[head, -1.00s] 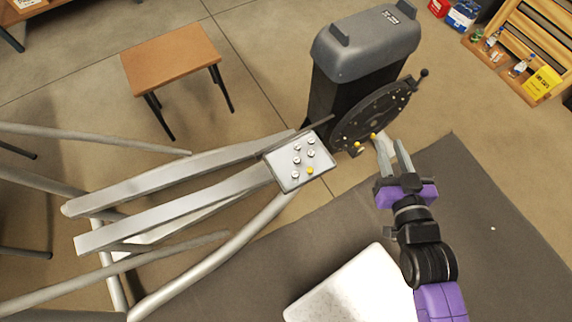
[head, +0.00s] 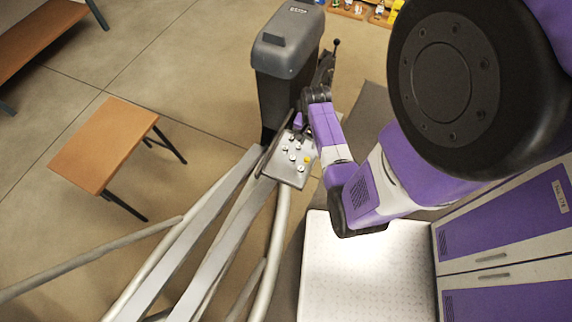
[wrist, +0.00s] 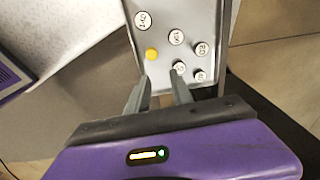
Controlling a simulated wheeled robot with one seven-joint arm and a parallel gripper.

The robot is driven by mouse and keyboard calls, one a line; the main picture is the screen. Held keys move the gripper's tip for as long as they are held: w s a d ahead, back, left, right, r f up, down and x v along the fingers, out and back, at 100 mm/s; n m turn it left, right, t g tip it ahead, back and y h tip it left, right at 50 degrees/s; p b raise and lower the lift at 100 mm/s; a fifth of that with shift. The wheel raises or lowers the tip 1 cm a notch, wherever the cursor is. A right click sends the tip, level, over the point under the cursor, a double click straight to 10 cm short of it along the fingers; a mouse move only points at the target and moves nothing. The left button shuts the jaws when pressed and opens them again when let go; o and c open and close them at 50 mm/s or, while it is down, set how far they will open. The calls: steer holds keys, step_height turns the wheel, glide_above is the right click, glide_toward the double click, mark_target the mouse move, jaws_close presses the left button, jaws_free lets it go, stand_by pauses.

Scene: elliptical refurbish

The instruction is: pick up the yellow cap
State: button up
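The yellow cap (head: 307,160) sits on a grey tray-like panel (head: 288,174) among several white labelled caps. In the wrist view the yellow cap (wrist: 151,54) lies just beyond the tip of my left finger, on the bare panel surface.
The panel is at the end of the elliptical's silver rails (head: 208,218), beside its dark grey housing (head: 285,50). A wooden stool (head: 103,145) stands at left. A white perforated surface (head: 365,280) is in front. My arm covers much of the right side.

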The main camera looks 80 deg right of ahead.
mark_target(307, 159)
steer(key=shift+s+a+f+y, duration=0.15)
steer(key=shift+a+y, duration=0.1)
steer(key=shift+a, duration=0.25)
steer(key=shift+s+a+y, duration=0.1)
steer(key=shift+a+y, duration=0.15)
steer(key=shift+a, duration=0.2)
steer(key=shift+m, duration=0.3)
steer(key=shift+w+f+b, duration=0.1)
steer(key=shift+f+b, duration=0.45)
steer(key=shift+f, duration=3.25)
steer(key=shift+c, duration=0.5)
jaws_close()
